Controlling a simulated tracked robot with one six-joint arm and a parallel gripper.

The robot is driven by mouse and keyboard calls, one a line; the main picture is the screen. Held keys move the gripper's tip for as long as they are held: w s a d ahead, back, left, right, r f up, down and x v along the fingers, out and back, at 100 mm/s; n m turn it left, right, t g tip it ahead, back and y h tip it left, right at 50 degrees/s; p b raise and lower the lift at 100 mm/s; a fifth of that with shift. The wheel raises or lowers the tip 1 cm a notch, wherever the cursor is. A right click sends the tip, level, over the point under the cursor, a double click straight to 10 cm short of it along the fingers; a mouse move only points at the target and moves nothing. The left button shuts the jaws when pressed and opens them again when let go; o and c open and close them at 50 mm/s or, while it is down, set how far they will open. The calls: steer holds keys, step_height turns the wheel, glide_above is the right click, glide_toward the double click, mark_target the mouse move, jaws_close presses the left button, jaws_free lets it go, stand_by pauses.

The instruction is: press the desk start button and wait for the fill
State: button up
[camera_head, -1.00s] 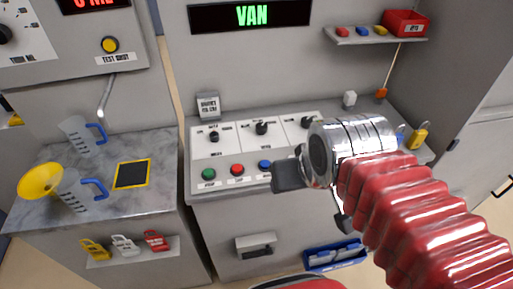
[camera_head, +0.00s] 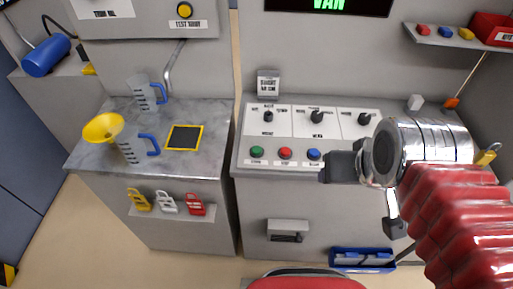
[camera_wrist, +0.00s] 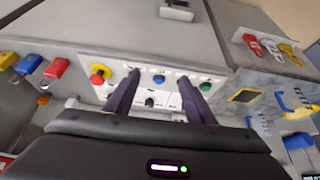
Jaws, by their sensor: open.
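The desk panel (camera_head: 350,155) carries a green button (camera_head: 257,152), a red button (camera_head: 285,153) and a blue button (camera_head: 313,154) in a row, under several black knobs. The small labels below the buttons are too blurred to read. My gripper (camera_head: 358,198) is open and empty, in front of the desk and to the right of the blue button. In the wrist view the blue button (camera_wrist: 158,79) shows between the fingertips, the green button (camera_wrist: 205,87) lies right of them, and a red knob on yellow (camera_wrist: 98,73) lies left. No button is visibly touched.
The side bench (camera_head: 90,158) on the left holds two jugs, a yellow funnel (camera_head: 103,128) and a yellow-edged black pad (camera_head: 185,137). A display (camera_head: 328,4) reads VAN in green. A blue bin (camera_head: 362,260) sits low on the desk front.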

jaws_close()
stand_by(0.4)
stand_by(1.1)
